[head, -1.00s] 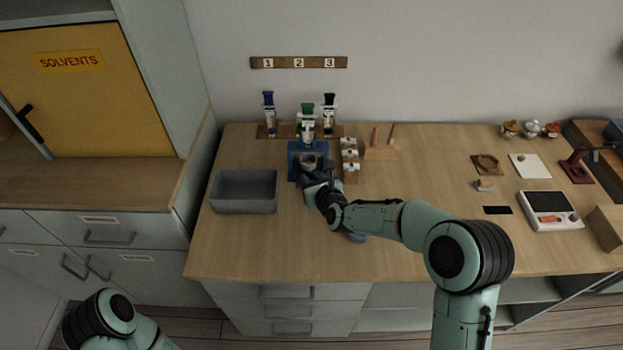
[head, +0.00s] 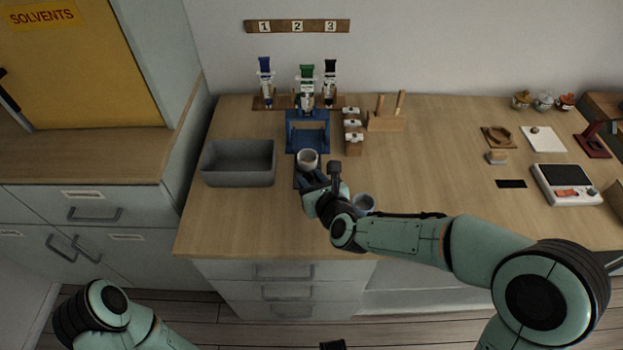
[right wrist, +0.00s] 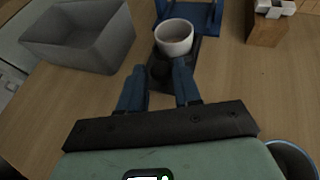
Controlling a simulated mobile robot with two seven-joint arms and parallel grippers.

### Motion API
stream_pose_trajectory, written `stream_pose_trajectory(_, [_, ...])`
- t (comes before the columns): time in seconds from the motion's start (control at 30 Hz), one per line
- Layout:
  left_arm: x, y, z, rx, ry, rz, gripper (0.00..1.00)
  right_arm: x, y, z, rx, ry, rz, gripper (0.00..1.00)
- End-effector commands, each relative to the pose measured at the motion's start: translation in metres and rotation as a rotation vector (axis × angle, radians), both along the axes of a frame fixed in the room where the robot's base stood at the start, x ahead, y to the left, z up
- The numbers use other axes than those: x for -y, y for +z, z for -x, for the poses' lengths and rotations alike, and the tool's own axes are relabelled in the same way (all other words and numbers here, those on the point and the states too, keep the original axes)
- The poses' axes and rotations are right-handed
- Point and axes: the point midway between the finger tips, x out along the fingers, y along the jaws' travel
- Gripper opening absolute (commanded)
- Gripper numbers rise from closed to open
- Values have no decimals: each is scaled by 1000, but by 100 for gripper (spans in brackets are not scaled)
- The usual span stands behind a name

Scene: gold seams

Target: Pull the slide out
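The dark slide (head: 301,180) extends forward from the blue press frame (head: 307,146) on the bench, with a small white cup (head: 307,159) on it. My right gripper (head: 308,180) is at the slide's front end. My left gripper is not in view; only part of that arm shows.
A grey bin (head: 238,163) stands left of the slide. A wooden block with white pieces (head: 352,131) is to the right of the frame. A blue-grey cup (head: 363,203) is close beside my right wrist. Tubes (head: 307,90) stand behind. The bench's front left is clear.

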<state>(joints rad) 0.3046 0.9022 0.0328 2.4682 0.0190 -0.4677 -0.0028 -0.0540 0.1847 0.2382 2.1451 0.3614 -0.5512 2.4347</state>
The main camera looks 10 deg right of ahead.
Motion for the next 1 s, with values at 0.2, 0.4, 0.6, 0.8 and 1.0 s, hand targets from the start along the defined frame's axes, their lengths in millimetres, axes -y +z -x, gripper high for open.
stream_pose_trajectory(0.2, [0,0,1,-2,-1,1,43,0,0,0,0,0,0,51])
stream_pose_trajectory(0.4, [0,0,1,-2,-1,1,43,1,2,3,1,0,0,51])
stream_pose_trajectory(0.6, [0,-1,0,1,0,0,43,6,14,30,3,-1,1,51])
stream_pose_trajectory(0.8, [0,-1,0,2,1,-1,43,14,31,70,4,-1,1,51])
stream_pose_trajectory(1.0, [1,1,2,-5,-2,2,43,20,45,103,4,0,0,51])
